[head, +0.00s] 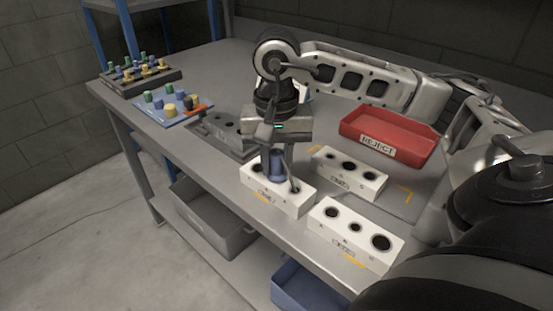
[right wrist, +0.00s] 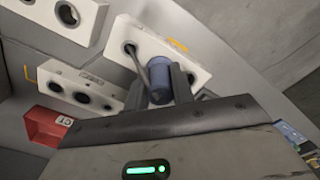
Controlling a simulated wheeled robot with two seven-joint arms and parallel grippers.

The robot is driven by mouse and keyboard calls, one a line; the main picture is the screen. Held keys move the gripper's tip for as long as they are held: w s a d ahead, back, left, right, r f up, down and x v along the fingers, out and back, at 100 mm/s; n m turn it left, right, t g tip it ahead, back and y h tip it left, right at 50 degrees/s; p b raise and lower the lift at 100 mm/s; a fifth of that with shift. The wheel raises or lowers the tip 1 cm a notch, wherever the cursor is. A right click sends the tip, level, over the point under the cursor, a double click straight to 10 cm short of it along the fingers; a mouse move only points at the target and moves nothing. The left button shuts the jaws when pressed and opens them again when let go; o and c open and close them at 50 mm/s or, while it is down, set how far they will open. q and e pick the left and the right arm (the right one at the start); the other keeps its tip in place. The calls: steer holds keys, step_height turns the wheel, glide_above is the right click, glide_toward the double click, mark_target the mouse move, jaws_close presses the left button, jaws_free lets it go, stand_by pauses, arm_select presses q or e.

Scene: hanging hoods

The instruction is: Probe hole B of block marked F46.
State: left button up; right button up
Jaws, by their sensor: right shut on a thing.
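My right gripper (head: 277,152) is shut on a blue cylindrical plug (head: 277,168), held upright over the middle of a white block (head: 262,187). In the right wrist view the gripper (right wrist: 160,92) has the blue plug (right wrist: 163,72) between its fingers, and a slender grey rod slants beside it towards an end hole of that block (right wrist: 190,68). The plug hides the block's middle; I cannot tell whether its lower end is in a hole. Two more white three-hole blocks stand behind (head: 335,160) and to the right (head: 318,220). The block markings are too small to read. My left gripper is not in view.
A red REJECT tray (head: 405,140) stands at the back right. A grey fixture plate (head: 215,133), a blue board (head: 150,103) with coloured plugs and a dark rack (head: 125,87) lie to the left. Grey (head: 205,215) and blue (head: 300,290) bins are below the table.

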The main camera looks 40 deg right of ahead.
steer(key=shift+f+b, duration=0.3)
steer(key=shift+f, duration=0.05)
stand_by(1.1)
steer(key=shift+r+p, duration=1.8)
steer(key=shift+r, duration=1.25)
